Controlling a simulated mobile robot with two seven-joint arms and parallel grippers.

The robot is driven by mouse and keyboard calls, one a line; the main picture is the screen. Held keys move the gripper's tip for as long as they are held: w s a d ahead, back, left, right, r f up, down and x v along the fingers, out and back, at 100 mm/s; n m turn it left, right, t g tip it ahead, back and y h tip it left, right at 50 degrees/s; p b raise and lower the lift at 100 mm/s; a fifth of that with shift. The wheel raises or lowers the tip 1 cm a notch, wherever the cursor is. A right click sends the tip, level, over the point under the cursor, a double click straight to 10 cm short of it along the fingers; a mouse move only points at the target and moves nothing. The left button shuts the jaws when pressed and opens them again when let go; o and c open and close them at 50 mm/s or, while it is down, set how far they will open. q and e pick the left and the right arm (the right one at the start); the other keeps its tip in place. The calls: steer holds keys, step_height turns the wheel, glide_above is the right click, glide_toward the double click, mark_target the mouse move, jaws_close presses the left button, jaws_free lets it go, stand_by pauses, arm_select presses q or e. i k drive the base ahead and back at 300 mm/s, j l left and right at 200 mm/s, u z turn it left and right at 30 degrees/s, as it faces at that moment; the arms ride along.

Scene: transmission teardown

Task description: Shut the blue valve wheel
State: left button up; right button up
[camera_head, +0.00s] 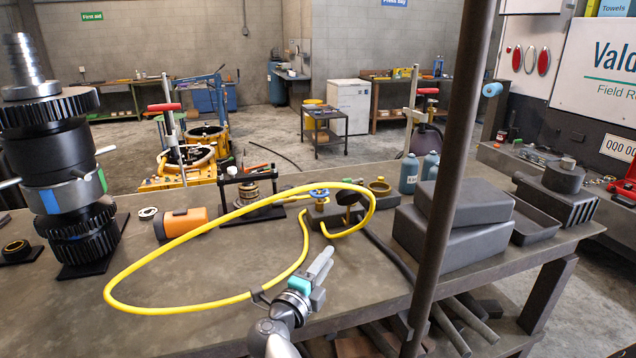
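The blue valve wheel (319,193) sits on a small brass-coloured valve near the middle of the workbench (200,290). A yellow hose (130,262) loops around in front of it and ends by the valve. My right gripper (326,258) is over the bench, in front of and below the wheel in the picture, and apart from it. Its fingers point up and away. They look close together, but the angle hides whether there is a gap. I see nothing held in them. My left gripper is not in view.
A tall geared shaft (62,150) stands at the left and an orange tool (181,223) lies nearby. Grey boxes (450,235) and blue-grey bottles (409,173) are right of the valve. A dark pole (447,150) crosses the view. The front left bench is clear.

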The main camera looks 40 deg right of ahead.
mark_target(319, 193)
steer(key=i+l, duration=0.2)
steer(key=i, duration=0.15)
steer(key=i+l, duration=0.2)
steer(key=i, duration=0.2)
steer(key=i+l, duration=0.2)
steer(key=l, duration=0.15)
